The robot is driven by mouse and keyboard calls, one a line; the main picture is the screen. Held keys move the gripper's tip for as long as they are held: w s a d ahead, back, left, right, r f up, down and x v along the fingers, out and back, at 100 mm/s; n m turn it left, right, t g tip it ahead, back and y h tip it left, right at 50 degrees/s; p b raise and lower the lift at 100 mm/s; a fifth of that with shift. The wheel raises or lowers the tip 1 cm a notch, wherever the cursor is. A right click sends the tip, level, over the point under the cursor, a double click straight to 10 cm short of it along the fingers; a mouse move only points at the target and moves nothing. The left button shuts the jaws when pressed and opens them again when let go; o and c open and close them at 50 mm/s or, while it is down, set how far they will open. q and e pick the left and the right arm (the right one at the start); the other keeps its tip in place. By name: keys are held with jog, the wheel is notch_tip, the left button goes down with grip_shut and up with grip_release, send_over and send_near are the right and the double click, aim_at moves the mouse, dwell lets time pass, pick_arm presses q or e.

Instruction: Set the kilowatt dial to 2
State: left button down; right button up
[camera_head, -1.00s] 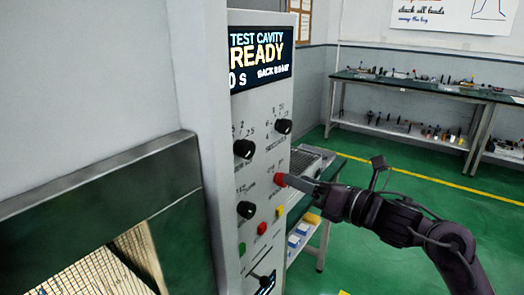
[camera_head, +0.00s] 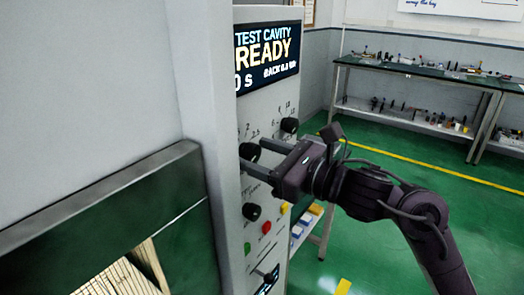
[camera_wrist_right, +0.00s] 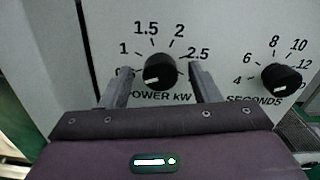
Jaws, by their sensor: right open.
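The kilowatt dial (camera_wrist_right: 160,72) is a round black knob with a white mark, over the label "POWER kW" in the right wrist view. Its white mark is at the lower left, away from the 2 at the upper right. The dial also shows in the head view (camera_head: 249,152), on the panel's left side. My right gripper (camera_wrist_right: 162,69) is open, with one finger on each side of the dial. In the head view my right gripper (camera_head: 251,154) reaches in from the right. Contact with the dial cannot be told. My left gripper is not in view.
The seconds dial (camera_wrist_right: 282,79) is right of the kilowatt dial. A display (camera_head: 267,56) reading "TEST CAVITY READY" is above. Another black knob (camera_head: 251,211), a red button (camera_head: 266,227) and a green button (camera_head: 247,248) are below. Green floor (camera_head: 400,180) is open behind my right arm.

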jog(key=c, duration=1)
